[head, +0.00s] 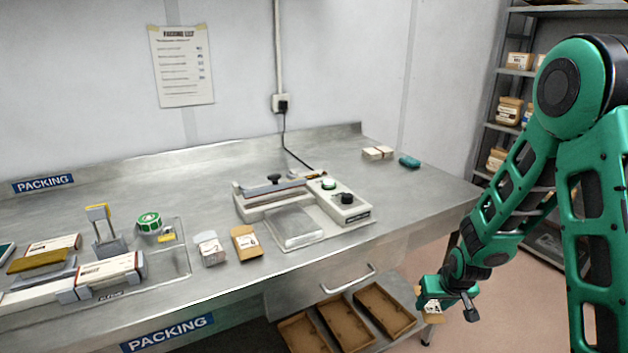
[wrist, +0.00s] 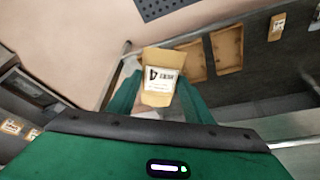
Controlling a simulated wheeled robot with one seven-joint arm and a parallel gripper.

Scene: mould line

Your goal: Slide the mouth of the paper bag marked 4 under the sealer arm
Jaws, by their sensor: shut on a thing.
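My gripper (head: 446,299) is at the lower right of the head view, out in front of the bench and below its top. It is shut on a small brown paper bag (head: 431,310). In the wrist view the bag (wrist: 162,72) sits between the green fingers (wrist: 158,98), its white label facing the camera; the mark looks like a 4 turned upside down. The sealer (head: 345,205) stands on the bench, well up and left of my gripper. Its sealer arm (head: 272,188) has a black knob and lies low over the base. A metal plate (head: 294,226) is in front of it.
Cards (head: 378,153) lie behind right. Brown trays (head: 385,309) are below the bench.

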